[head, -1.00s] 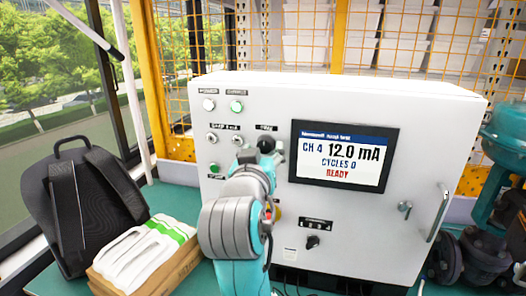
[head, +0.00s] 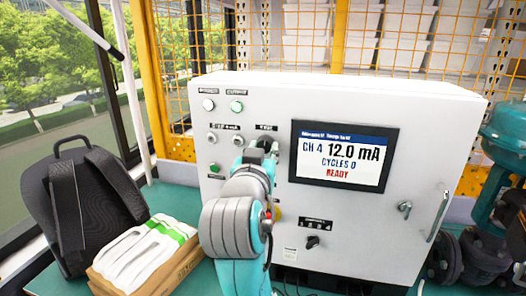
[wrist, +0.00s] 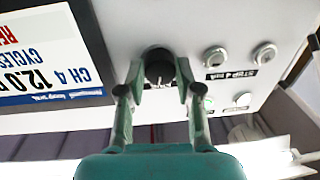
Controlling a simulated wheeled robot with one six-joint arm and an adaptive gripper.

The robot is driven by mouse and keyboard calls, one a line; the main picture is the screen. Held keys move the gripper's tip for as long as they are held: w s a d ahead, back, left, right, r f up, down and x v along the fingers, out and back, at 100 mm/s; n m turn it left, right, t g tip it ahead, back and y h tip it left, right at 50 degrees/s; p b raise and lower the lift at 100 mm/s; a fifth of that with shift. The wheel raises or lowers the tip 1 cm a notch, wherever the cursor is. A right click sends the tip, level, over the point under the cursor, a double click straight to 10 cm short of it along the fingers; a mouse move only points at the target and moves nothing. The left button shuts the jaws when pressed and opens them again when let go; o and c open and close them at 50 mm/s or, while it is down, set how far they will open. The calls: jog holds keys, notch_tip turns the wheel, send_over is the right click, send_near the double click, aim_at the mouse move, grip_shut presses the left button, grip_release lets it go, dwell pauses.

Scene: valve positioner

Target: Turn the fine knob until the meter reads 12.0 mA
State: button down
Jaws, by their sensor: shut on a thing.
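The fine knob (wrist: 159,62) is a black round knob on the panel's front. In the wrist view it sits between the two fingertips of my gripper (wrist: 160,76), which is shut on it. In the head view my gripper (head: 262,152) and wrist largely cover the knob. The meter screen (head: 341,157) reads CH 4, 12.0 mA, CYCLES 0 and READY in red. Part of the meter also shows upside down in the wrist view (wrist: 48,55).
The white cabinet (head: 390,230) carries two metal buttons (head: 224,139), a green button (head: 214,168) and a lower black selector (head: 312,242). A door handle (head: 438,217) sticks out at right. A backpack (head: 75,210) and a box with white cloths (head: 145,250) stand left.

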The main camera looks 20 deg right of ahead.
jog(key=shift+m, duration=1)
jog(key=c, duration=0.8)
grip_release()
jog(key=shift+o, duration=0.2)
jog(key=v, duration=1.2)
jog(key=shift+a, duration=0.1)
jog(key=shift+f, duration=0.1)
